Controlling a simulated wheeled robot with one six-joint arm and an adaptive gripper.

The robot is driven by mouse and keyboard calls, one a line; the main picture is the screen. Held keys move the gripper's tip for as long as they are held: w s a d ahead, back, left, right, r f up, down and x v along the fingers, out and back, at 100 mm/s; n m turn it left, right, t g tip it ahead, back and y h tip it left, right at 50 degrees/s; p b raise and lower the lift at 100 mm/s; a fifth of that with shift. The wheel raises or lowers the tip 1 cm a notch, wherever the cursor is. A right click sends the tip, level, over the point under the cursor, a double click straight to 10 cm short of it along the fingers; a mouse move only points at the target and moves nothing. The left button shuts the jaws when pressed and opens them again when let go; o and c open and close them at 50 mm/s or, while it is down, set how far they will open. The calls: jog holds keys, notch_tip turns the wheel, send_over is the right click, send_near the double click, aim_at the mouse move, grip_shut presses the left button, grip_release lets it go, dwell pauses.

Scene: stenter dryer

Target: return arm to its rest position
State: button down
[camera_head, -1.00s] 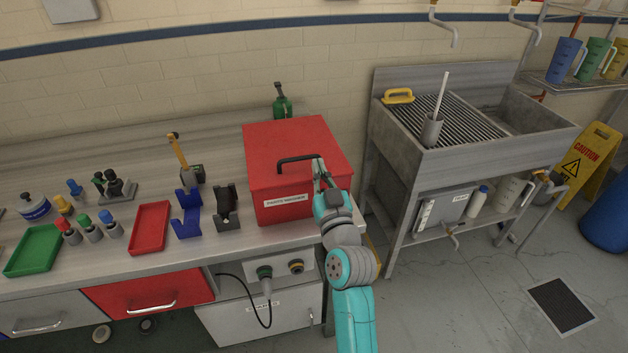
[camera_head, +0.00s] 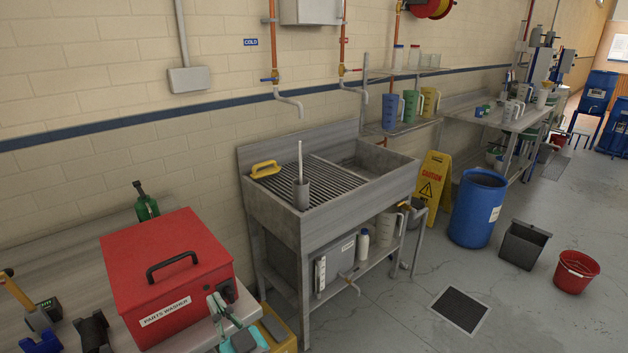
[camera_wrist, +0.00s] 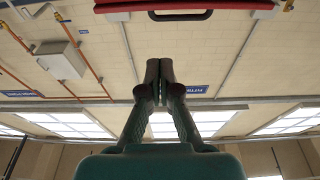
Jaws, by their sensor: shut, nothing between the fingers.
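My gripper (camera_head: 217,306) shows at the bottom of the head view, just beside the front right side of the red parts washer (camera_head: 130,260). It points upward and its fingers are together with nothing between them. In the wrist view the two dark green fingers (camera_wrist: 160,75) meet at their tips. The parts washer's lid is down and its black handle (camera_head: 172,264) is free of the gripper. A red edge with a dark bar (camera_wrist: 200,6) crosses the top of the wrist view. Most of my arm is out of the head view.
A steel sink (camera_head: 280,215) with a grated top stands right of the bench. A yellow caution sign (camera_head: 430,190), a blue barrel (camera_head: 478,208), a grey bin (camera_head: 522,245) and a red bucket (camera_head: 575,272) stand beyond. The floor in front is open.

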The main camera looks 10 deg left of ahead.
jog(key=s+d+f+m+t+h, duration=0.1)
jog(key=s+d+f+m+h, duration=0.2)
jog(key=d+f, duration=0.45)
jog(key=s+d+f+m+t+h, duration=0.1)
jog(key=s+d+f+h, duration=0.3)
jog(key=d, duration=0.7)
jog(key=s+d+f+m+t+h, duration=0.1)
jog(key=s+d+f+m+h, duration=0.1)
jog(key=s+d+f, duration=0.65)
jog(key=s+d+m+h, duration=0.2)
jog(key=s+d+h, duration=0.1)
jog(key=s+d, duration=0.7)
jog(key=s+d+r+m+g+h, duration=0.1)
jog(key=s+d+r, duration=0.1)
jog(key=s, duration=0.4)
jog(key=s+d+r+h, duration=0.2)
jog(key=s+d+r, duration=0.1)
jog(key=s, duration=0.4)
jog(key=shift+d+r+m+g+h, duration=0.15)
jog(key=shift+d+m+g+h, duration=0.2)
jog(key=shift+d, duration=0.35)
